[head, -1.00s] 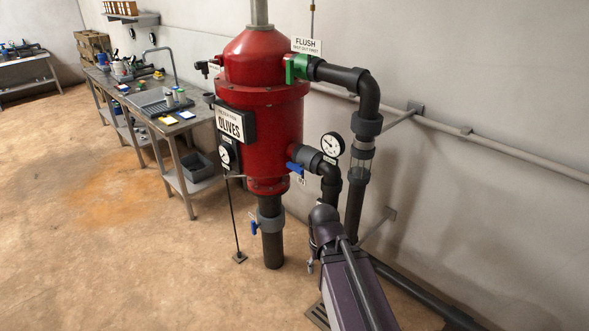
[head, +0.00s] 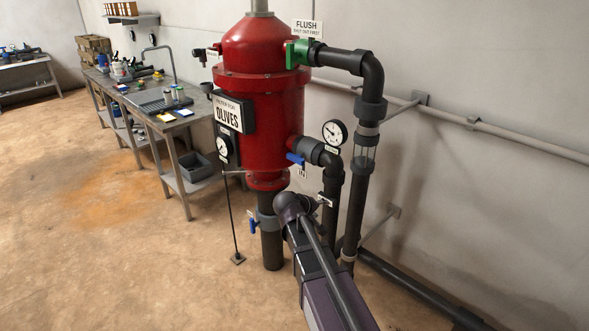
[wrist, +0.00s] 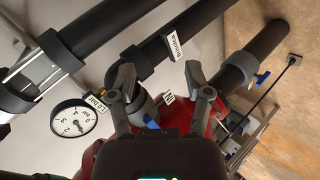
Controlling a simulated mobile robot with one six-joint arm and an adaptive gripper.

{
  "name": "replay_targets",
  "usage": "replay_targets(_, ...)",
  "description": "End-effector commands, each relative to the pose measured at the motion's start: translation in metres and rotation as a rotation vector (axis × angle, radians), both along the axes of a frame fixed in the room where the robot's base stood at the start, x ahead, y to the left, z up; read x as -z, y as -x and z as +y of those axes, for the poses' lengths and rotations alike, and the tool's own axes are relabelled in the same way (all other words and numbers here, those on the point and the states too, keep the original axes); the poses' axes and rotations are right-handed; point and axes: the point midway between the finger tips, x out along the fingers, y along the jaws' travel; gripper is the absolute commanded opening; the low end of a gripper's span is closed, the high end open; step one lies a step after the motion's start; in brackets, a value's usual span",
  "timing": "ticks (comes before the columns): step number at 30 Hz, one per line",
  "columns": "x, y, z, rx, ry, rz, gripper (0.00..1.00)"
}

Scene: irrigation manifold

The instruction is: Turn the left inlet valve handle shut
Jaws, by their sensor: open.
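A blue valve handle (head: 295,158) sits on the dark side pipe at the lower right of the red filter tank (head: 262,110), above a small "IN" tag. In the wrist view a blue handle (wrist: 152,124) shows partly, beside the "IN" tag (wrist: 168,98). My gripper (wrist: 160,78) is open and empty, its two fingers apart in front of the pipes; no contact shows. A second blue handle (head: 253,226) is on the pipe under the tank, and a blue handle also shows at the right in the wrist view (wrist: 262,79). My fingers are not clear in the head view.
A round gauge (head: 334,132) stands right of the side pipe; it also shows in the wrist view (wrist: 74,121). A green flush handle (head: 298,53) is up high. A thin rod (head: 232,215) stands on the floor. A workbench (head: 165,110) is left, with open floor before it.

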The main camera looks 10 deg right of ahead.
Motion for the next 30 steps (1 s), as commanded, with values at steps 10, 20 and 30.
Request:
replay_targets(10,-0.020,-0.103,0.060,-0.277,0.433,-0.180,0.64)
replay_targets(20,-0.036,-0.140,0.106,-0.430,0.650,-0.248,0.64)
replay_targets(30,-0.039,-0.141,0.110,-0.440,0.665,-0.252,0.64)
